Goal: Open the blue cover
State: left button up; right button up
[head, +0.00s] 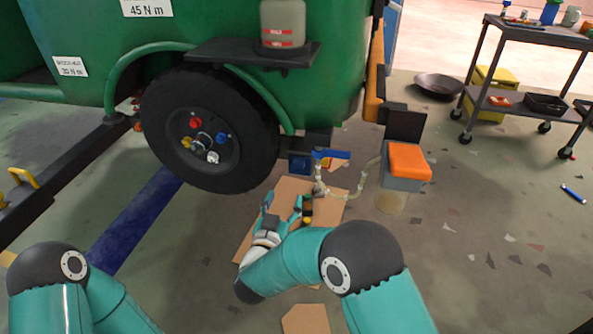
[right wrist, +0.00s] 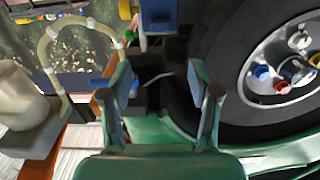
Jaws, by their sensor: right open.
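A small blue box-like cover (head: 300,163) sits low beside the wheel, under the green body. In the right wrist view a blue block (right wrist: 158,14), apparently the same cover, is at the top edge, partly cut off. A flat blue piece (head: 335,154) with yellow is just right of the cover in the head view. My right gripper (head: 284,206) is open and empty, on the near side of the cover and apart from it. In the right wrist view its two fingers (right wrist: 159,78) are spread, below the blue block. Only my left arm shows, at the lower left; its gripper is out of frame.
The black wheel (head: 208,130) stands close left of the cover. Cardboard (head: 250,235) lies under my right gripper. A pale hose (head: 348,196) and a grey box with an orange top (head: 409,161) are at the right. The floor beyond is mostly free, up to a cart (head: 540,108).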

aim_at(297, 166)
jog(key=b+x, duration=0.2)
jog(key=x, duration=1.1)
jog(key=shift+f, duration=0.2)
jog(key=shift+w+d+r+b, duration=0.1)
jog(key=shift+w+d+b, duration=0.15)
jog(key=shift+w, duration=0.35)
